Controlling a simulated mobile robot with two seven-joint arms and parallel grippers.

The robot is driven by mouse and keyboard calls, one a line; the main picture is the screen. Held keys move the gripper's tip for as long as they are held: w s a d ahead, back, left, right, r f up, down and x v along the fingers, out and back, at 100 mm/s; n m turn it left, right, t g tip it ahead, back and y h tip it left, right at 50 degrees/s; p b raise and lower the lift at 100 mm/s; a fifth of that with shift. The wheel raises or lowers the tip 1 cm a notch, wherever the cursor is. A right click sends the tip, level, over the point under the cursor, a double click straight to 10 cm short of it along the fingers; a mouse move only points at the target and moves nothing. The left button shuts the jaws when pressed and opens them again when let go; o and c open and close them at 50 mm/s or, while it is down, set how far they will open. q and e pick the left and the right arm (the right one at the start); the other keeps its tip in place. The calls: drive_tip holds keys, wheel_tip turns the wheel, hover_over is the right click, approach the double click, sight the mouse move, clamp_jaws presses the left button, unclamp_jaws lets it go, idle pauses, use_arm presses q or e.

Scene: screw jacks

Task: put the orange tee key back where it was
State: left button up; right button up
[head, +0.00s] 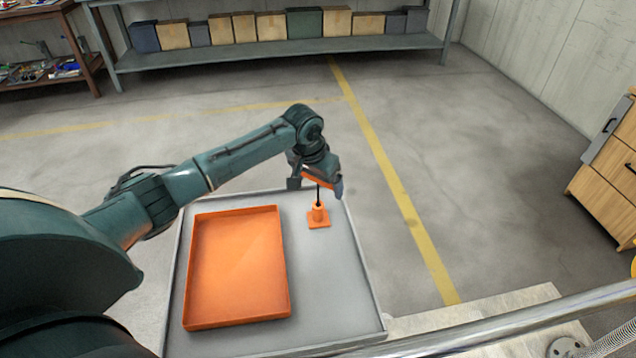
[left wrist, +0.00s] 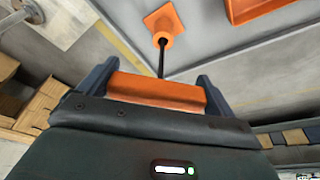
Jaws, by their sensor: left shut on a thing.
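The orange tee key has a thick orange crossbar (left wrist: 157,92) and a thin dark shaft (head: 318,196). My left gripper (head: 316,178) is shut on the crossbar, with one finger at each end of it in the left wrist view (left wrist: 155,88). The shaft points down to the top of a small orange screw jack (head: 318,219) with a square base, also in the left wrist view (left wrist: 163,22). The shaft's tip meets the jack's top or is inside it; I cannot tell how deep. My right gripper is not in view.
The jack stands on a grey rimmed table (head: 340,280), right of a shallow, empty orange tray (head: 237,265). The grey surface around the jack is clear. A metal rail (head: 480,325) crosses the front right. A shelf with boxes (head: 280,48) stands far back.

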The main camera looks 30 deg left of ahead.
use_arm(q)
drive_tip(key=shift+f, duration=0.35)
drive_tip(key=o, duration=1.1)
drive_tip(key=shift+f, duration=0.1)
drive_tip(key=v, duration=1.2)
drive_tip(key=shift+r+p, duration=0.2)
drive_tip(key=shift+p, duration=0.25)
